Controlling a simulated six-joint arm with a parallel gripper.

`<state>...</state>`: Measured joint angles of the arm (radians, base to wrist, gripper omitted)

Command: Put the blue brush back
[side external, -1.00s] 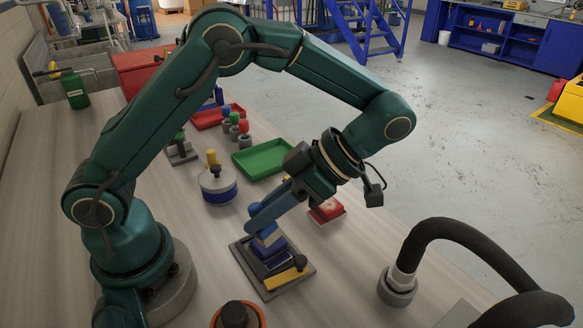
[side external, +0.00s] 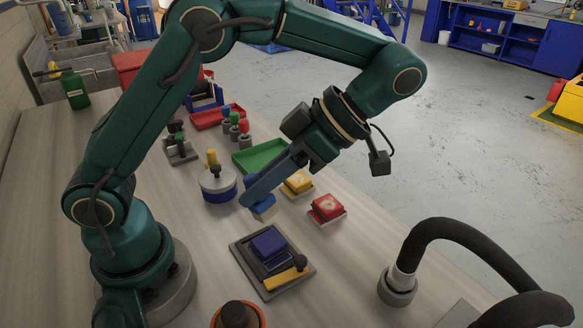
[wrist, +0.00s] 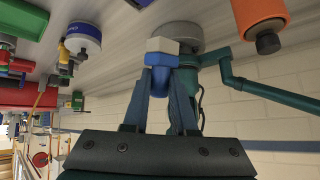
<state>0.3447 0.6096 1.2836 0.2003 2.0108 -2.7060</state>
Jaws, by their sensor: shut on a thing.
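The blue brush (side external: 262,204) has a blue top and a pale underside. My gripper (side external: 252,196) is shut on it and holds it in the air above the table. In the wrist view the brush (wrist: 161,60) sits between the two blue fingers of my gripper (wrist: 160,82), its pale end outward.
A yellow block (side external: 297,182) and a red block (side external: 327,206) sit on small plates to the right. A white-and-blue drum (side external: 218,188) stands to the left. Behind are a green tray (side external: 262,157), a red tray (side external: 205,118) and small coloured-topped pieces (side external: 234,127). A black hose (side external: 440,228) arches at right.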

